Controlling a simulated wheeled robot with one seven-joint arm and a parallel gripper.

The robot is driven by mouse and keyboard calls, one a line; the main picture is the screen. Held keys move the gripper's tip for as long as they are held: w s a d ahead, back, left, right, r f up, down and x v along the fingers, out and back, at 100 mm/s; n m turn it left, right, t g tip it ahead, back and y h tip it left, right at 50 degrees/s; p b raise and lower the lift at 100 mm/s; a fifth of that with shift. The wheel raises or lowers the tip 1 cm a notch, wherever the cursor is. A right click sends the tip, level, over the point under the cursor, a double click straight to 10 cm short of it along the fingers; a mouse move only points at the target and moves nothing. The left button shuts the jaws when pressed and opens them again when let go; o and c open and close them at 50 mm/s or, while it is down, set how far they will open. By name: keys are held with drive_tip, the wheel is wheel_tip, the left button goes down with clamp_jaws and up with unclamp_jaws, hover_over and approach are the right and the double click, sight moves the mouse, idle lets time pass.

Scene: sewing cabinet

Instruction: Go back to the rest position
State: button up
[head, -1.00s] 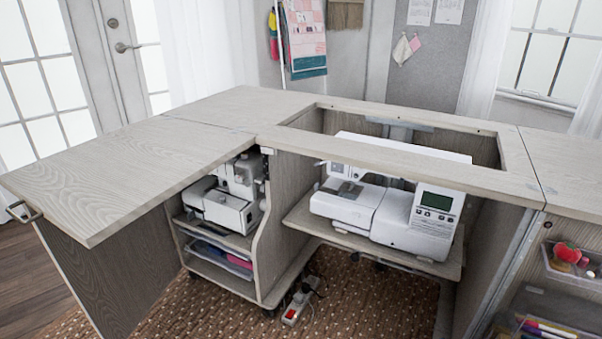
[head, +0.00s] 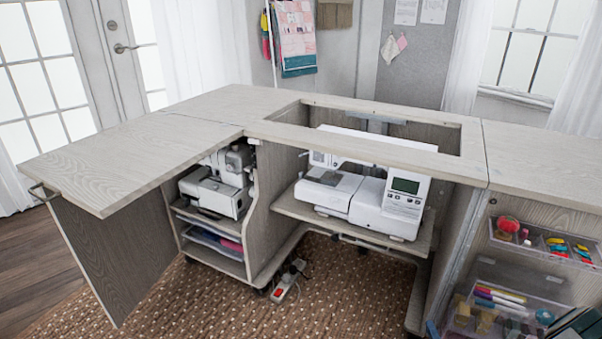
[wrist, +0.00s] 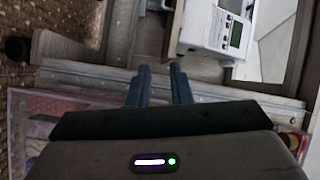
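My gripper (wrist: 160,84) shows in the wrist view, with two dark fingers apart and nothing between them. Past the fingertips is the white sewing machine (wrist: 205,22) with its small screen. In the head view, the sewing cabinet (head: 130,160) stands with its left leaf and door swung out. The sewing machine (head: 368,203) sits on a lowered shelf (head: 290,208) under the rectangular opening in the top.
A serger (head: 215,192) stands on the left inner shelf above trays. Clear bins (head: 545,245) with sewing supplies are on the right door. A power strip (head: 287,285) lies on the brown rug (head: 320,300). The cabinet top is bare. A clear bin edge (wrist: 20,100) lies close beside my gripper.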

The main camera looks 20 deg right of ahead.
drive_tip(key=w+a+r+n+g+y+p, duration=0.15)
drive_tip(key=w+r+n+g+p, duration=0.3)
drive_tip(key=r, duration=0.45)
drive_tip(key=w+r+n+g+y+p, duration=0.15)
drive_tip(key=w+r+n+p, duration=0.25)
drive_tip(key=w+r+p, duration=0.4)
drive_tip(key=w+a+r+n+g+p, duration=0.1)
drive_tip(key=a+r+p, duration=0.15)
drive_tip(key=r, duration=0.55)
drive_tip(key=w+a+r+n+g+h+p, duration=0.1)
drive_tip(key=a+r+n+g+p, duration=0.1)
drive_tip(key=a+r, duration=0.35)
drive_tip(key=w+a+r+n+g+p, duration=0.1)
drive_tip(key=w+a+r+p, duration=0.15)
drive_tip(key=r, duration=0.75)
drive_tip(key=s+a+r+n+g+p, duration=0.1)
drive_tip(key=s+a+r+p, duration=0.25)
drive_tip(key=a+r, duration=0.45)
drive_tip(key=s+a+r+n+g+p, duration=0.1)
drive_tip(key=s+a+r+n+p, duration=0.1)
drive_tip(key=a+r+p, duration=0.55)
drive_tip(key=s+a+r+n+g+y+p, duration=0.2)
drive_tip(key=s+a+r+n+y+p, duration=0.1)
drive_tip(key=s+a+r, duration=0.8)
drive_tip(key=shift+s+a+r+y+p, duration=0.3)
drive_tip(key=shift+s+r+p, duration=0.25)
drive_tip(key=shift+r, duration=0.2)
